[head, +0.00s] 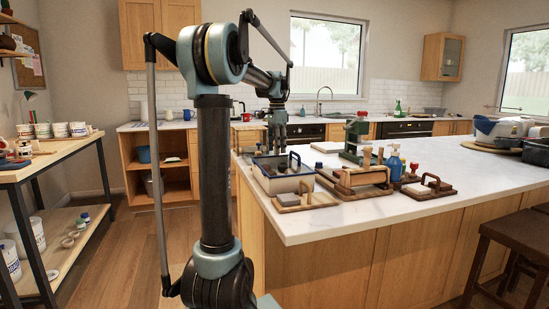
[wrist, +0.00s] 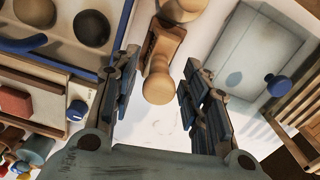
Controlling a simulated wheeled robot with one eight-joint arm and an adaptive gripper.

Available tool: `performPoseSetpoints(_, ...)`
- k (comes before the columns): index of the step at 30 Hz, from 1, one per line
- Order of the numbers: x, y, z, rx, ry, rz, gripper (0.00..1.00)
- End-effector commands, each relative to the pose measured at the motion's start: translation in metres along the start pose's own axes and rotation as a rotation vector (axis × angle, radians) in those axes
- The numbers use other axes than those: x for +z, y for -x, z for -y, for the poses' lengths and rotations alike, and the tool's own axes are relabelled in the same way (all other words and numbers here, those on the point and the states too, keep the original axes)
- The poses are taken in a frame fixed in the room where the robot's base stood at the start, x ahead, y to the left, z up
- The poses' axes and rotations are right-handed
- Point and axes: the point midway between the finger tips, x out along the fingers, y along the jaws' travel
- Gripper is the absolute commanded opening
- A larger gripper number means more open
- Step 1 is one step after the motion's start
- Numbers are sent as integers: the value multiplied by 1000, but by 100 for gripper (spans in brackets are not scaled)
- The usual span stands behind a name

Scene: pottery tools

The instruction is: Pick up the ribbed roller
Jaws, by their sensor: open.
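My gripper (wrist: 160,72) is open and empty, its two dark fingers spread apart. In the wrist view a wooden tool with a rounded, pale handle (wrist: 159,86) and a brown, darker-edged body (wrist: 164,42) shows between the fingers. It may be the ribbed roller, but I cannot make out ribs clearly. The fingers do not visibly touch it. In the head view my gripper (head: 277,138) hangs above the far left part of the white island top (head: 350,212), behind the blue-rimmed tray. The roller cannot be picked out there.
The blue-rimmed tray (head: 267,189) stands near the island's left edge. A grey panel with a blue knob (wrist: 247,62) lies right of the fingers. The island's front strip is clear.

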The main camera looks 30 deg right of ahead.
Motion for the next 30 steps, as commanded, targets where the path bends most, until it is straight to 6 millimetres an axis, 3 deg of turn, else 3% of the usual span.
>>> performPoseSetpoints(6, 0, -22, 0, 0, 0, 0, 42)
performPoseSetpoints(14, 0, -24, 0, 0, 1, 0, 42)
performPoseSetpoints(20, 0, -24, 0, 0, 1, 0, 0)
performPoseSetpoints(30, 0, -24, 1, -1, 1, 0, 0)
